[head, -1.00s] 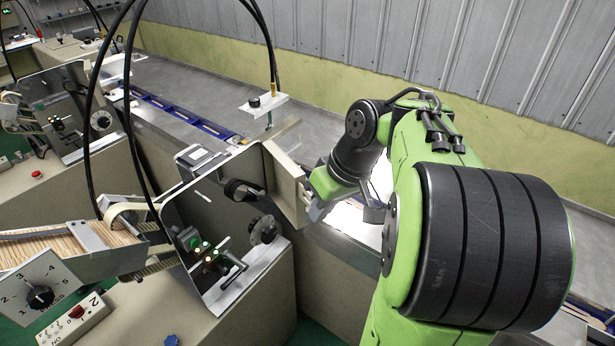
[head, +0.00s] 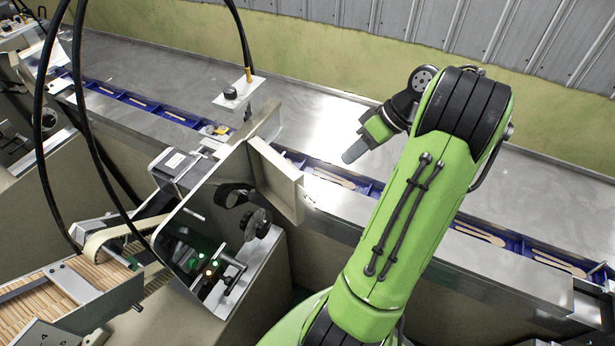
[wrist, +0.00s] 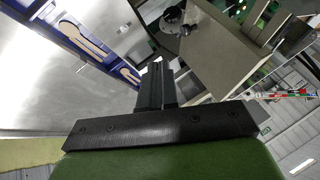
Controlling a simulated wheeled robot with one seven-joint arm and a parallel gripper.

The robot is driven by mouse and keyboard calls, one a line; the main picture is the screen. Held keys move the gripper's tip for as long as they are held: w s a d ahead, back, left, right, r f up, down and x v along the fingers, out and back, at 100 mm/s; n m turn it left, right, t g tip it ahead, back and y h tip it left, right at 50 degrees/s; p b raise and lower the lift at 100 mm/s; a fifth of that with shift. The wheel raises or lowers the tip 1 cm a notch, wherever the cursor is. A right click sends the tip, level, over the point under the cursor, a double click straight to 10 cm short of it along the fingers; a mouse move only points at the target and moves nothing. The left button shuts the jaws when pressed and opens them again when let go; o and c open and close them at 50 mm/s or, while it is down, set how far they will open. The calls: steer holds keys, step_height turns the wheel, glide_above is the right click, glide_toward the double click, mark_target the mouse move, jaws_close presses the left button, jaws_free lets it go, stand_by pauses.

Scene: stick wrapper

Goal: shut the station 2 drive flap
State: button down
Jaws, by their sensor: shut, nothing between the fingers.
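The station 2 drive flap (head: 276,180) is a shallow beige cover with a raised lip, at the right end of the nearer station's dark drive panel (head: 205,215). In the head view it stands out at an angle to that panel, with a gap between them. My gripper (head: 352,152) is shut and empty, in the air right of the flap and clear of it, above the conveyor. In the wrist view its dark fingers (wrist: 156,85) are together. A beige surface shows beyond them there; I cannot tell whether it is the flap.
A conveyor with blue trays holding wooden sticks (head: 480,232) runs behind the station. A small white bracket with a knob (head: 240,92) hangs above it. A black handwheel (head: 256,222) and crank sit by the panel. Black cables (head: 85,130) hang at left.

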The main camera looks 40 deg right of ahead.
mark_target(290, 186)
steer(key=w+a+f+b, duration=0.3)
steer(key=a+f+b, duration=0.1)
steer(key=a+f, duration=0.3)
steer(key=shift+w+a+f, duration=0.35)
steer(key=shift+a, duration=0.1)
steer(key=shift+a, duration=0.1)
